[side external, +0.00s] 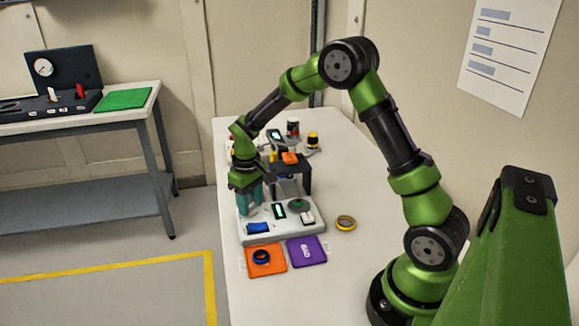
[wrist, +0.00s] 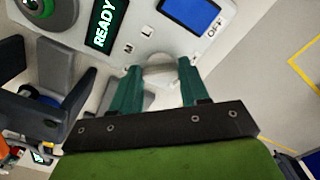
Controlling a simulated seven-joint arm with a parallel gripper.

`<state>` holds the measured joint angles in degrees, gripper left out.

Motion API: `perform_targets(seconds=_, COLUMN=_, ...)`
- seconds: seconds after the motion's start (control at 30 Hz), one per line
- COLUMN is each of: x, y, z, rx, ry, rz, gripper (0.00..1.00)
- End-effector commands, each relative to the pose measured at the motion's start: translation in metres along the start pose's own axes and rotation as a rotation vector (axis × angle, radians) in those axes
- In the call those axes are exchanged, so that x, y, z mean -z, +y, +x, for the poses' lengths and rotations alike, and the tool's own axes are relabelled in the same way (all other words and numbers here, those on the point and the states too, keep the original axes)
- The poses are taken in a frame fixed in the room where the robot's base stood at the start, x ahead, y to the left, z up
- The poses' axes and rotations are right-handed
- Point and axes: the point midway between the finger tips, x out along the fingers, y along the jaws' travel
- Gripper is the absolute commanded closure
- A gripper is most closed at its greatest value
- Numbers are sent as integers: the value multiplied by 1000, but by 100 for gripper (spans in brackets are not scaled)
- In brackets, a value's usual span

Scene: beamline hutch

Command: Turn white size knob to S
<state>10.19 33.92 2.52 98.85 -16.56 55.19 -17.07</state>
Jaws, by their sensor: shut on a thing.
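My gripper (wrist: 159,78) has its two teal fingers shut on the white size knob (wrist: 158,65), one on each side of it. The knob's pointer direction cannot be made out. The letters M (wrist: 128,48) and L (wrist: 147,33) are printed on the panel beside the knob; the S mark is not visible. In the side view my gripper (side external: 248,196) reaches down to the back left of the white control box (side external: 283,233), and the knob is hidden there.
A black stand (side external: 305,178) is behind.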

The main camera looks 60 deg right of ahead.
Motion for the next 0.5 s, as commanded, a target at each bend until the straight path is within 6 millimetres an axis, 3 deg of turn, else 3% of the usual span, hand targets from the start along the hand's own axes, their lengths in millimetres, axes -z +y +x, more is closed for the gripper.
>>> perform_targets(seconds=0.37, x=1, y=0, z=-2, rx=0, ry=4, rz=-6, gripper=86)
perform_targets(seconds=0.4, x=1, y=0, z=-2, rx=0, ry=4, rz=-6, gripper=52)
perform_targets(seconds=0.5, x=1, y=0, z=-1, rx=0, ry=3, rz=-5, gripper=37)
